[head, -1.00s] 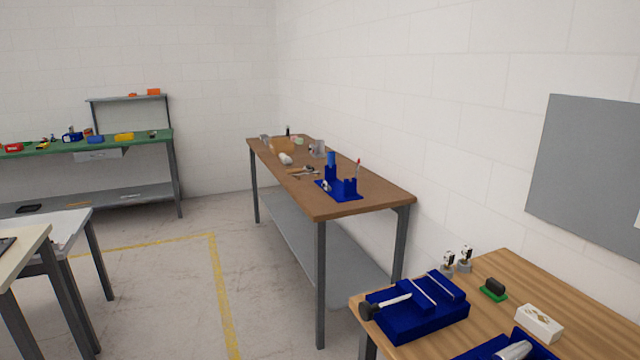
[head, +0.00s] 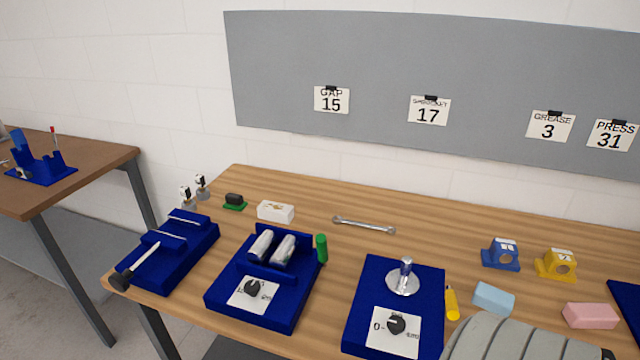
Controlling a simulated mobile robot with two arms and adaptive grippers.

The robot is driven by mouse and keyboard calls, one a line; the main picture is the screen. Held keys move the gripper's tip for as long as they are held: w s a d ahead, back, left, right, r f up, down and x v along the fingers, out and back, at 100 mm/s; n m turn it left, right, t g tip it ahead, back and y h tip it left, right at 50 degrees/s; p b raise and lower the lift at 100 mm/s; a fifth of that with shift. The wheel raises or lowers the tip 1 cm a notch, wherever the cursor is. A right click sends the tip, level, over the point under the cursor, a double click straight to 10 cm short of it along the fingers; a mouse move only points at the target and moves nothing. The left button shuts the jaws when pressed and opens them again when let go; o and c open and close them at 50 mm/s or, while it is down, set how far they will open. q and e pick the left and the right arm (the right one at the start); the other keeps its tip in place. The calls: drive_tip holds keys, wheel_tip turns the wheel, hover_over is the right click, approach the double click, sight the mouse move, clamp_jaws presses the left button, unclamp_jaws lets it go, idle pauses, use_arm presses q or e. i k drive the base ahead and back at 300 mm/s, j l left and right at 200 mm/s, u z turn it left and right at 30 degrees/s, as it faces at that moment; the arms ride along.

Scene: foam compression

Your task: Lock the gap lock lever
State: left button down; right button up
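A blue device with two silver rollers (head: 272,247) stands on the wooden bench. A black knob (head: 252,287) sits on a white dial plate at its front. A green handle (head: 321,248) stands upright at its right side. A second blue device (head: 182,250) at the left has a black-ended lever (head: 136,268) lying at a slant along its left side. No label on either names the gap lock lever, so I cannot tell for certain which part it is. Neither of my grippers shows in the head view.
A blue press-like device (head: 365,285) with a yellow handle (head: 452,303) stands to the right. Behind lie a wrench (head: 364,225), a white box (head: 275,211) and blue and yellow blocks. The grey wall board (head: 380,70) carries number cards.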

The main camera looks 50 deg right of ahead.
sight(321, 243)
drive_tip(key=z, duration=1.45)
